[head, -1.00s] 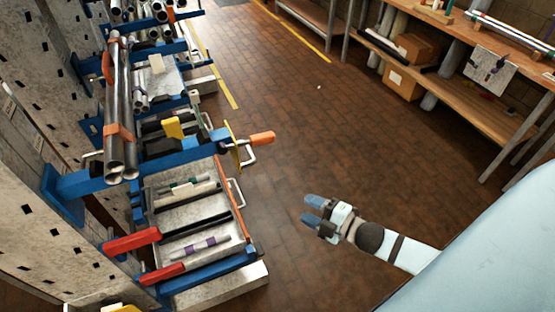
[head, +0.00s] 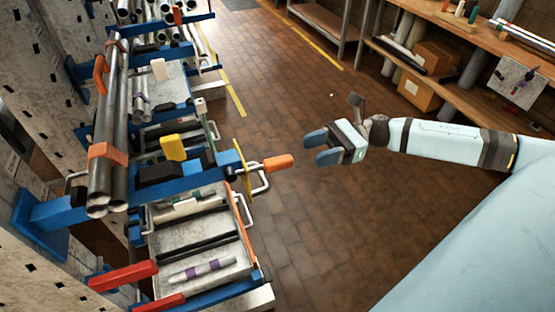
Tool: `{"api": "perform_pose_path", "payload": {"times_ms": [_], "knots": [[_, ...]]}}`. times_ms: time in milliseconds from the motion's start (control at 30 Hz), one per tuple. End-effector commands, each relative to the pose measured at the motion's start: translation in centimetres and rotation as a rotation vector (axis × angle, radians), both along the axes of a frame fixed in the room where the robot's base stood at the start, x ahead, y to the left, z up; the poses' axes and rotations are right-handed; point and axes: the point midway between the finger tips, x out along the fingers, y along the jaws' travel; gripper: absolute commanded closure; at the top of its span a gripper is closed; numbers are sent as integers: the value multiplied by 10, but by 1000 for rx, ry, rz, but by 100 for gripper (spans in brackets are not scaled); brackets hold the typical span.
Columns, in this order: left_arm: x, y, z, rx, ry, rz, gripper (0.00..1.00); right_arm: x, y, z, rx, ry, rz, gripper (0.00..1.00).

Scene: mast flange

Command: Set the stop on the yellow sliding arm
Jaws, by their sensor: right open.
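A blue rack arm (head: 190,183) sticks out from the wall at the left. My left gripper is not in view.
Steel tubes with orange clamps (head: 108,152) lie across the rack. A wooden bench (head: 470,90) with boxes stands at upper right. The brown tiled floor (head: 310,240) is clear.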

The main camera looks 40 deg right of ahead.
Motion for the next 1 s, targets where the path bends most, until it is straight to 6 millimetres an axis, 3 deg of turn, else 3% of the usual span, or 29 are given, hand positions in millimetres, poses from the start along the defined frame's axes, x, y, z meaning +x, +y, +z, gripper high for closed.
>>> {"api": "perform_pose_path", "payload": {"times_ms": [300, 500, 700, 967, 1000], "knots": [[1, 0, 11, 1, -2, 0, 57, 14, 55, 4, 3, -4, 0, 49], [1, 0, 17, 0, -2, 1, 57, 20, 81, 2, 2, -1, -2, 49], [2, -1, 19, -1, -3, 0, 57, 23, 93, 1, 1, 1, -2, 49], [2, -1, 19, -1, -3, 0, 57, 23, 93, 0, 0, 2, -2, 49], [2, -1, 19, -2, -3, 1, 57, 22, 93, 0, 0, 2, -2, 58]]}}
